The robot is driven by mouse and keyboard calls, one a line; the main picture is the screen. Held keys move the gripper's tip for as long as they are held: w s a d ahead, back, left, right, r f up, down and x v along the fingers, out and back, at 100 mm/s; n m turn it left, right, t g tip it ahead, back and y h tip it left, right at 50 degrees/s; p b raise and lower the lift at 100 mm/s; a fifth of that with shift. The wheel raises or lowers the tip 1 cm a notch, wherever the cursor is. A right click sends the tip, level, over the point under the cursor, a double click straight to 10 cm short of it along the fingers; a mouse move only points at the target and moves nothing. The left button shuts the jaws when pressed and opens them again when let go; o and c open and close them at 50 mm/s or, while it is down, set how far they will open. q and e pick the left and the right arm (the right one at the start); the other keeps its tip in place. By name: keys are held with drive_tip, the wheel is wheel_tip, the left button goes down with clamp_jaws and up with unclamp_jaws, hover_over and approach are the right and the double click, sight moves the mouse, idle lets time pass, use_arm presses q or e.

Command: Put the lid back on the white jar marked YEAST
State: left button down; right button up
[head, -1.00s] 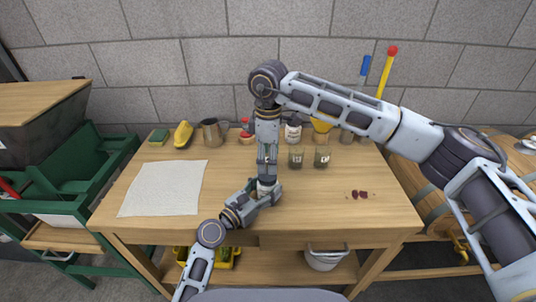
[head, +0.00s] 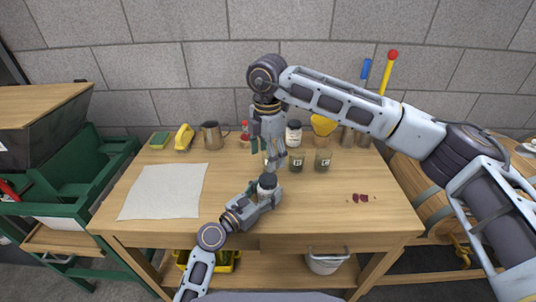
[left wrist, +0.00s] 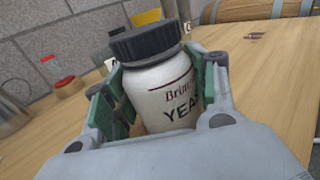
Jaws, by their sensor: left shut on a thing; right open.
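The white jar marked YEAST (left wrist: 165,95) stands upright between the fingers of my left gripper (head: 264,190), low over the front middle of the table. My left gripper is shut on it; its green pads show on both sides in the left wrist view. The black lid (left wrist: 146,42) sits on the jar's mouth and looks level with the jar. In the head view the lid (head: 268,179) shows as a dark cap on the jar. My right gripper (head: 275,157) is open and empty, above and apart from the lid. The jar's base is hidden.
Small labelled glass jars (head: 322,160) stand behind to the right. Another white jar (head: 293,133), a metal jug (head: 213,135) and a yellow item (head: 184,137) stand along the back. A white cloth (head: 163,190) lies at left. Dark red bits (head: 361,197) lie at right.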

drive_tip(key=n, duration=0.4)
drive_tip(key=shift+n, duration=0.4)
drive_tip(key=n, duration=0.4)
drive_tip(key=shift+n, duration=0.3)
drive_tip(key=n, duration=0.5)
drive_tip(key=shift+s, duration=0.1)
drive_tip(key=n, duration=0.4)
drive_tip(key=shift+n, duration=0.3)
drive_tip(key=n, duration=0.5)
drive_tip(key=shift+d, duration=0.1)
drive_tip(key=n, duration=0.4)
drive_tip(key=shift+s+n, duration=0.1)
drive_tip(key=shift+n, duration=0.3)
drive_tip(key=n, duration=0.4)
drive_tip(key=shift+n, duration=2.8)
